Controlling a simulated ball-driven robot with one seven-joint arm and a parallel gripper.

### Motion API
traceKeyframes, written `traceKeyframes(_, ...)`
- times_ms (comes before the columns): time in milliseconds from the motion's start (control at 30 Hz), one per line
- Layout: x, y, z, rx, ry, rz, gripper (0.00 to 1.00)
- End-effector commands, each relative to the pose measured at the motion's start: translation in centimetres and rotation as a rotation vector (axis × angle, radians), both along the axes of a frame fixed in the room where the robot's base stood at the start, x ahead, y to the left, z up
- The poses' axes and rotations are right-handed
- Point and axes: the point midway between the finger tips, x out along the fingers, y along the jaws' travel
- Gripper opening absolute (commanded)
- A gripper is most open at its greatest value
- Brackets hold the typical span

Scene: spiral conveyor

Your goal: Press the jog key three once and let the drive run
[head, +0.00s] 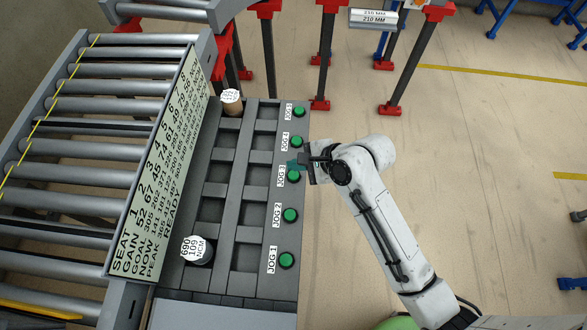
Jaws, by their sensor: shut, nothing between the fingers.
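The jog key three (294,177) is a green round button on the grey console, third up in the right column, beside a white label (281,176). My gripper (293,165) is shut and empty, its teal fingertips at the far edge of this key and overlapping it in the picture. I cannot tell whether the fingertips touch the key. Jog keys one (287,260) and two (290,215) lie nearer; two more green keys, four (297,141) and five (299,112), lie farther away. A display panel (155,165) shows rows of numbers, including SEAT, GAIN, GOAL and NOW.
A roller conveyor (60,150) runs along the left. The grey console (230,284) has square pockets; a dark labelled cylinder (198,250) stands in a near one and a tan one (231,102) at the far end. Red-footed posts (325,60) stand behind.

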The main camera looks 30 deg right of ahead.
Motion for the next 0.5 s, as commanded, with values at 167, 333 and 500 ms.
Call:
traceKeyframes(167,0.0,0.0,1.8,0.001,0.0,-0.001,0.0)
traceKeyframes(333,0.0,0.0,2.7,0.0,0.0,0.0,0.0)
traceKeyframes(500,0.0,0.0,2.5,-0.001,0.0,0.001,0.0)
